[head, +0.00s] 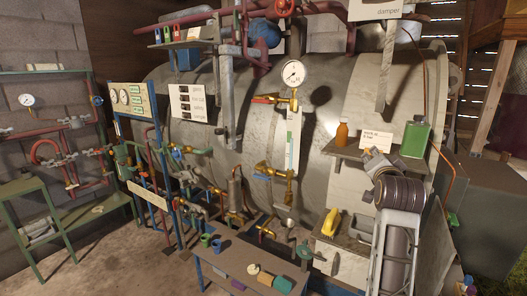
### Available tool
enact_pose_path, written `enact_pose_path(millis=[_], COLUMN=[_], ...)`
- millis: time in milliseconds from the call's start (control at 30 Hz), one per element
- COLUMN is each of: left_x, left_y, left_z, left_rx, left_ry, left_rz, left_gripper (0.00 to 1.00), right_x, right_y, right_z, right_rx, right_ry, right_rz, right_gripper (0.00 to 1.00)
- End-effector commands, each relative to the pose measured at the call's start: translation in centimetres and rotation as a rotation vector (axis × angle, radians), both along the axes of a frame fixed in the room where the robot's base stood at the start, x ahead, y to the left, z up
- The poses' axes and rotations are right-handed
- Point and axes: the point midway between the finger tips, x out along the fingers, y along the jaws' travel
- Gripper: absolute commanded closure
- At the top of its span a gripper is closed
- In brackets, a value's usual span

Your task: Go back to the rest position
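My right gripper (376,163) is at the right of the head view, with its dark, rounded arm joint just beside it. It appears in front of the small shelf that holds an orange-brown bottle and a green can. Its fingers are small and seen against the grey tank, so I cannot tell whether they are open or shut. I see nothing clearly held in it. My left gripper is not in view.
A large grey tank (335,95) with a gauge (293,73) and brass valves fills the middle. The shelf (365,155) carries a brown bottle (342,134) and green can (415,138). A low table (240,262) stands in front. Bare floor (110,262) lies at left.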

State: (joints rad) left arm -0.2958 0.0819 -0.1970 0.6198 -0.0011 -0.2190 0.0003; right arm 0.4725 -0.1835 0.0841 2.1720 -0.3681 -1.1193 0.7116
Motion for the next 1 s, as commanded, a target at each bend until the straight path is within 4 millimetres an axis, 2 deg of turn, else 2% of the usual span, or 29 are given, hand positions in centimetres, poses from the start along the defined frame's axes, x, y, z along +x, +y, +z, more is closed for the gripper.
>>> enact_pose_path(millis=[33,100,467,667,1000], left_x=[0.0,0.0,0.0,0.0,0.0], left_y=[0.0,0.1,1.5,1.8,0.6], left_z=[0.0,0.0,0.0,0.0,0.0], left_rx=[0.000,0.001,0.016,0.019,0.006], left_ry=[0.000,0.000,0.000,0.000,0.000], left_rz=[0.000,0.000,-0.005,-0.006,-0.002], left_gripper=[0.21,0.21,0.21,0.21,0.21], right_x=[-0.2,-0.6,-3.4,-5.8,-11.2], right_y=[0.2,0.5,2.1,3.2,5.0], right_z=[-1.6,-3.6,-13.8,-19.2,-27.7], right_rx=[-0.017,-0.043,-0.170,-0.237,-0.345], right_ry=[0.035,0.082,0.320,0.450,0.668], right_rz=[0.010,0.023,0.117,0.184,0.322], right_gripper=[0.63,0.63,0.63,0.63,0.63])
